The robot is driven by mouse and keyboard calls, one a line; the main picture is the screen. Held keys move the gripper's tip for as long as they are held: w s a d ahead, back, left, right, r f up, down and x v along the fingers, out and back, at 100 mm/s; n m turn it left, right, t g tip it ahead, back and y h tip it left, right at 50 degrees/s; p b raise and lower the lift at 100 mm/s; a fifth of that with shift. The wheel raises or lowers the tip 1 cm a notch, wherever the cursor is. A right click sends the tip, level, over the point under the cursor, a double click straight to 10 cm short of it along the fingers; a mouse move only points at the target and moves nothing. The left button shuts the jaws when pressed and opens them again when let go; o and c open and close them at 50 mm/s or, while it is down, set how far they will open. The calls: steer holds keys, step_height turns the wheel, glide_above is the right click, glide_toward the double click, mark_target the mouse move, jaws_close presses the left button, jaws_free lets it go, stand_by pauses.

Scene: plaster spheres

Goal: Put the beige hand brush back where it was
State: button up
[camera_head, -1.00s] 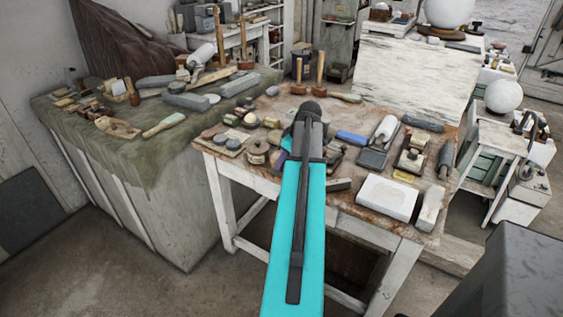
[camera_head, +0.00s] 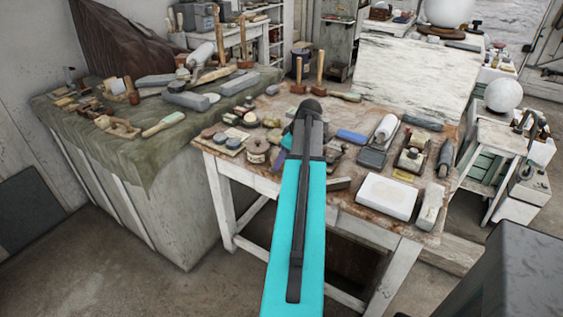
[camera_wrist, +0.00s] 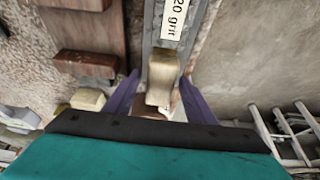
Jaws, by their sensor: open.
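In the wrist view, a smooth beige piece (camera_wrist: 162,72), which may be the beige hand brush, lies between the two purple fingers of my gripper (camera_wrist: 159,85). The fingers are spread apart, and I cannot tell whether either touches it. The beige piece overlaps a grey strip (camera_wrist: 151,38) with a "20 grit" label. Its near end is partly hidden. A pale-handled brush (camera_head: 163,124) lies on the green-covered bench.
The work table (camera_head: 230,172) is crowded with tins, blocks and tools. A white slab (camera_head: 386,196) and a pale block (camera_head: 430,206) lie at its front right. Two upright wooden-handled tools (camera_head: 319,72) stand at its back. Brown blocks (camera_wrist: 85,64) lie left in the wrist view.

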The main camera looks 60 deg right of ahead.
steer(key=b+v, duration=0.1)
steer(key=v, duration=1)
steer(key=shift+s+r+b, duration=0.15)
steer(key=shift+r+b, duration=0.2)
stand_by(0.5)
